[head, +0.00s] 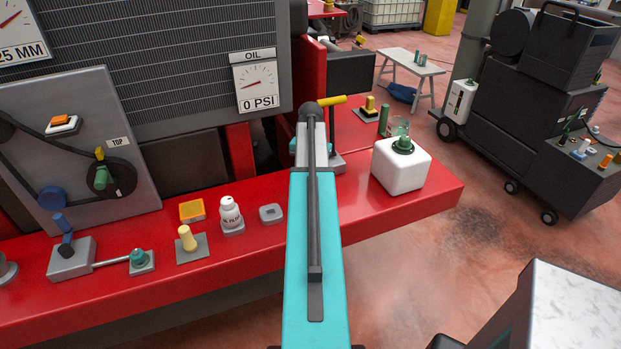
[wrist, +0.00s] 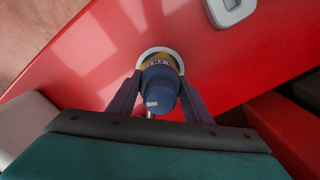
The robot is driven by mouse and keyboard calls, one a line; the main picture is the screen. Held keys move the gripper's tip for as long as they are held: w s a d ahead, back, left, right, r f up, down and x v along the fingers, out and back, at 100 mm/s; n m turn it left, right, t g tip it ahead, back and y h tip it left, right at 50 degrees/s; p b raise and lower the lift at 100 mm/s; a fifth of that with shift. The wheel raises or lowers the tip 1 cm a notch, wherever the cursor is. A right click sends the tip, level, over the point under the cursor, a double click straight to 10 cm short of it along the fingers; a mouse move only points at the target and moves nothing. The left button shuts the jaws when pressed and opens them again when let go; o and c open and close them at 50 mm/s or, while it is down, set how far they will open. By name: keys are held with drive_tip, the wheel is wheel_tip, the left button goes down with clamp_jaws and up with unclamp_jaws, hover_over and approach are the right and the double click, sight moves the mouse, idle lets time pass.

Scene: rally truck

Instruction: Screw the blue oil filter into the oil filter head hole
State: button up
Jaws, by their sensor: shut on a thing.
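In the wrist view, the blue oil filter (wrist: 160,88) is between the two dark fingers of my gripper (wrist: 160,80), which is shut on it. A yellowish label band shows at the filter's far end, and a pale ring (wrist: 146,51) shows around that end, close to the red surface. I cannot tell whether the filter is inside the ring or only in front of it, or how far in it sits. In the head view, my teal arm reaches over the red bumper and hides the filter and most of my gripper.
The red bumper (head: 245,235) bears a white canister (head: 401,166) to the arm's right. A grey square block (head: 270,213), a white bottle (head: 230,212) and a cream knob (head: 187,238) stand to its left. The wrist view shows a raised red block (wrist: 284,122) at right.

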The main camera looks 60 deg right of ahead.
drive_tip(key=shift+m, duration=0.3)
drive_tip(key=shift+m, duration=0.6)
drive_tip(key=shift+m+p, duration=0.3)
drive_tip(key=shift+m, duration=0.6)
drive_tip(key=shift+m, duration=0.8)
drive_tip(key=shift+p, duration=0.3)
drive_tip(key=shift+m, duration=0.9)
